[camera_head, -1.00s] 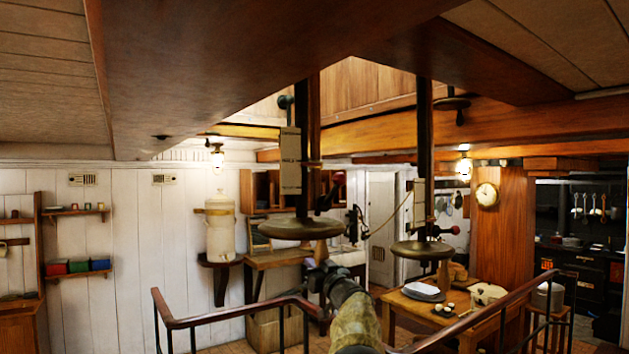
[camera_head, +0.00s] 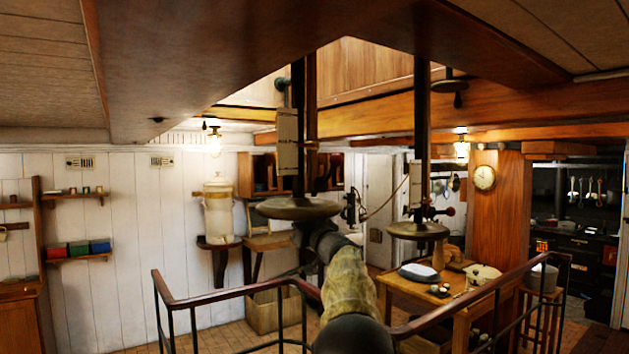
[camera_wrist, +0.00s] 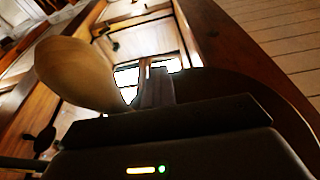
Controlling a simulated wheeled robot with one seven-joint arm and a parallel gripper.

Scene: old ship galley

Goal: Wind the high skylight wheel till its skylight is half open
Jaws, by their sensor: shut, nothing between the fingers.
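Two dark posts carry flat round wheels. The left wheel (camera_head: 300,208) hangs in the middle of the head view, and the right wheel (camera_head: 418,231) hangs a little lower in the picture. I cannot tell which one the task means. My gripper (camera_head: 308,234) is just under the left wheel, small and dark, partly hidden by my arm. In the wrist view my fingers (camera_wrist: 156,88) are together and empty. A rounded wooden handle (camera_wrist: 78,75) looms beside them at left; I cannot tell if they touch.
Bright skylight panes (camera_wrist: 128,76) show above in the wrist view. A pale card (camera_head: 287,140) hangs on the left post. A railing (camera_head: 220,296) curves below my arm. A table (camera_head: 462,313) with dishes stands at right. The floor at left is open.

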